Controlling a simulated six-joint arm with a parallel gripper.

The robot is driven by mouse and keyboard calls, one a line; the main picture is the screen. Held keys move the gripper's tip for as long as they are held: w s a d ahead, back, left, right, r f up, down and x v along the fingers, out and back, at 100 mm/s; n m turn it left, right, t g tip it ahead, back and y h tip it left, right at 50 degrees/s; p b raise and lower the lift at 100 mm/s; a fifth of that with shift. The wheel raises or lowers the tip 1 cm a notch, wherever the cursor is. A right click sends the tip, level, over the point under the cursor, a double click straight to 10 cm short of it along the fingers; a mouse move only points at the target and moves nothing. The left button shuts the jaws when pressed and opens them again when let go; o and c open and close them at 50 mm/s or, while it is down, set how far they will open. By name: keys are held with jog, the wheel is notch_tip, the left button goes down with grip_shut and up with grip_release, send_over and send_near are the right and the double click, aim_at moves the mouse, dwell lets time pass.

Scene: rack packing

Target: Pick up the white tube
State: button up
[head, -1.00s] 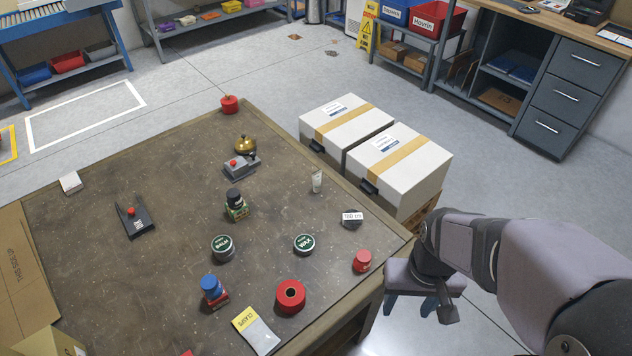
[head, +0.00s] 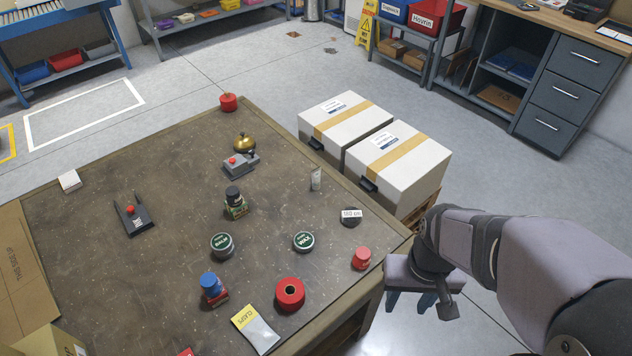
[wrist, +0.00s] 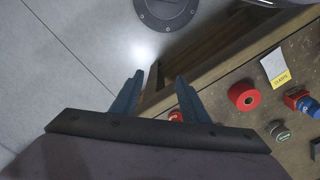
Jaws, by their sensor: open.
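The white tube (head: 316,179) stands upright on the brown table (head: 170,285), towards its right edge. It is small and pale, with a greyish lower part. I do not make it out in the wrist view. My gripper (head: 411,300) is off the table's right edge, well to the front right of the tube. In the wrist view my gripper (wrist: 158,82) shows two blue-grey fingers spread apart with nothing between them.
Near the tube are a dark round piece with a "160 cm" label (head: 351,217), a green-topped wax tin (head: 303,242) and a brass bell (head: 245,144). A red jar (head: 361,259) and red tape roll (head: 290,294) lie nearer me. White boxes (head: 400,160) stand beyond the right edge.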

notch_tip(320, 180, up, 5)
jog(key=w+a+f+n+t+h+b, duration=0.25)
jog(key=w+n+b, duration=0.25)
jog(key=w+n, duration=0.5)
jog(key=w+a+f+n+t+h+b, duration=0.1)
jog(key=w+a+n+t+h+b, duration=0.15)
jog(key=w+n+b, duration=0.7)
jog(key=w+a+r+n+t+b, duration=0.15)
jog(key=w+a+n+t, duration=0.25)
jog(key=w+a+n, duration=0.45)
jog(key=w+a+r+n+t+b, duration=0.15)
jog(key=w+a+n+t, duration=0.35)
jog(key=a, duration=0.6)
jog(key=m+g, duration=0.1)
send_near(314, 185)
jog(key=shift+w+d+f, duration=0.1)
jog(key=shift+w+d, duration=0.1)
jog(key=shift+w, duration=0.25)
jog(key=shift+w+d, duration=0.25)
jog(key=shift+w, duration=0.2)
jog(key=shift+f, duration=0.25)
jog(key=shift+p+x, duration=0.55)
jog(key=shift+x, duration=3.1)
grip_shut()
